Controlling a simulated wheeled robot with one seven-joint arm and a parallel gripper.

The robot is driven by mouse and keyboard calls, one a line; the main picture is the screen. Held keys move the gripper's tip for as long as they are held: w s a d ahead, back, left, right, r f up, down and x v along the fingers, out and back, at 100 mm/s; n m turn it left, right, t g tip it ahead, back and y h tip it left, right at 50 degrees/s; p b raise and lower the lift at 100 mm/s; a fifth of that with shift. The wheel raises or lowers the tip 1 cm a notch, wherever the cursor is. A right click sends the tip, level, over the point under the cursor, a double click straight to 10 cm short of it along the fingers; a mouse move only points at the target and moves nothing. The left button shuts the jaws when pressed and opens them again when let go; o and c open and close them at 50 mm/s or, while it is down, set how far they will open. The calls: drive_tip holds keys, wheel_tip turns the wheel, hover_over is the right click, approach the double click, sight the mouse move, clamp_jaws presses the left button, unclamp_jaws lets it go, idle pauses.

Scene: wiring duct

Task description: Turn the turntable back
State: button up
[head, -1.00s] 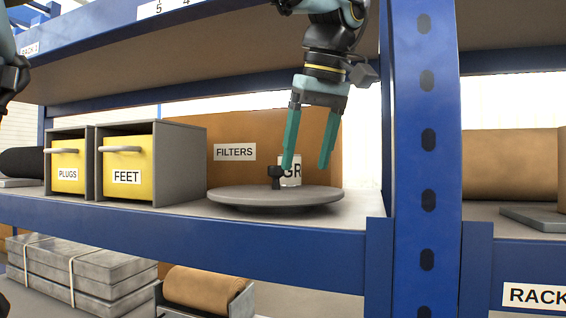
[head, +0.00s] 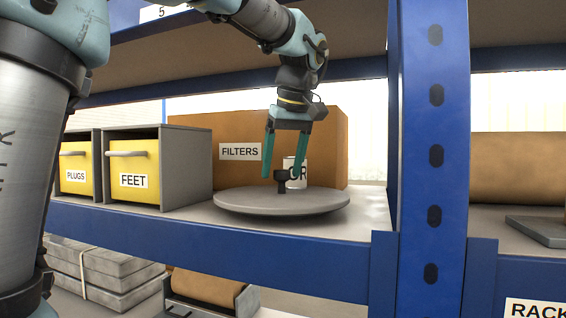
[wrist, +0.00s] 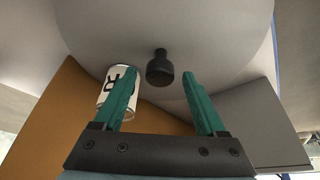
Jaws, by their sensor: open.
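The grey round turntable (head: 250,203) sits on the blue rack's shelf. A white can (head: 291,163) with black letters stands on the turntable behind the knob, partly hidden by a finger. My gripper (head: 268,177) is open with teal fingers pointing down above the turntable. In the head view the knob shows between the fingertips. In the wrist view the knob (wrist: 159,68) is just beyond the gap between the fingertips (wrist: 160,78), and the can (wrist: 117,90) is beside the left finger. I see no contact with the knob.
A brown box (head: 320,140) labelled FILTERS stands behind the turntable. Yellow drawers labelled PLUGS (head: 75,172) and FEET (head: 132,172) are to the left. A blue upright (head: 425,150) stands to the right, and an upper shelf (head: 220,60) is above the arm.

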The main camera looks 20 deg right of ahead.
drive_tip(key=shift+c, duration=0.2)
clamp_jaws()
idle(0.3)
idle(0.8)
